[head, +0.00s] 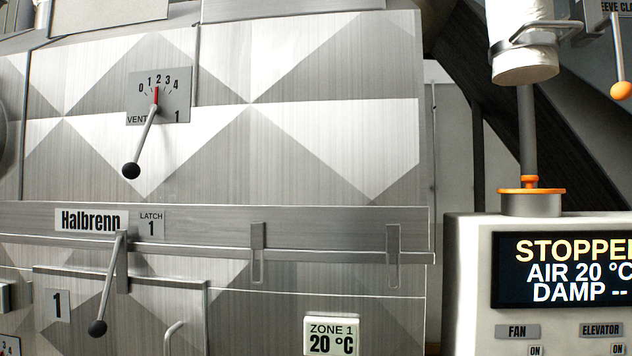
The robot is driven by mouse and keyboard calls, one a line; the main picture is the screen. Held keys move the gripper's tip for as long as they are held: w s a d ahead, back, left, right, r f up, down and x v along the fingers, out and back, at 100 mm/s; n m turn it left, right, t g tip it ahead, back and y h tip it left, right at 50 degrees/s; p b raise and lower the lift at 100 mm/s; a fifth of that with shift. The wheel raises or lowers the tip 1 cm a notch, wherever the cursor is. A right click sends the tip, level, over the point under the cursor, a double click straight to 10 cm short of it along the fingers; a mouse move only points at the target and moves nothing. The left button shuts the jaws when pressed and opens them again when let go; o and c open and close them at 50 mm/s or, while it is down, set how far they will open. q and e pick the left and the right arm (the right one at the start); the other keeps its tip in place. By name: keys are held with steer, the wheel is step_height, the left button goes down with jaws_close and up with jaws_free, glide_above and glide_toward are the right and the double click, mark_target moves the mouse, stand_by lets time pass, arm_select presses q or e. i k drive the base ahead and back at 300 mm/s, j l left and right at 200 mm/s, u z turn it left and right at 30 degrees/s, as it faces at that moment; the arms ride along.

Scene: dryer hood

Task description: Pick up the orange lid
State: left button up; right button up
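The orange lid (531,190) is a flat orange disc with a small knob on top. It sits on a short metal collar (531,206) on top of the white control cabinet (468,250), at the right of the head view. A grey vertical pipe (528,130) shows directly above or behind the lid's knob; I cannot tell which. Neither of my grippers is in view.
A white sleeve (522,62) in a metal bracket hangs above the lid. A lever with an orange ball (620,90) hangs at the upper right. The metal hood wall (330,150) fills the left, with a vent lever (131,170) and a latch lever (97,327) sticking out.

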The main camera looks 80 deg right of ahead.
mark_target(529, 180)
steer(key=i+z, duration=0.15)
steer(key=z, duration=1.4)
steer(key=k+j, duration=0.05)
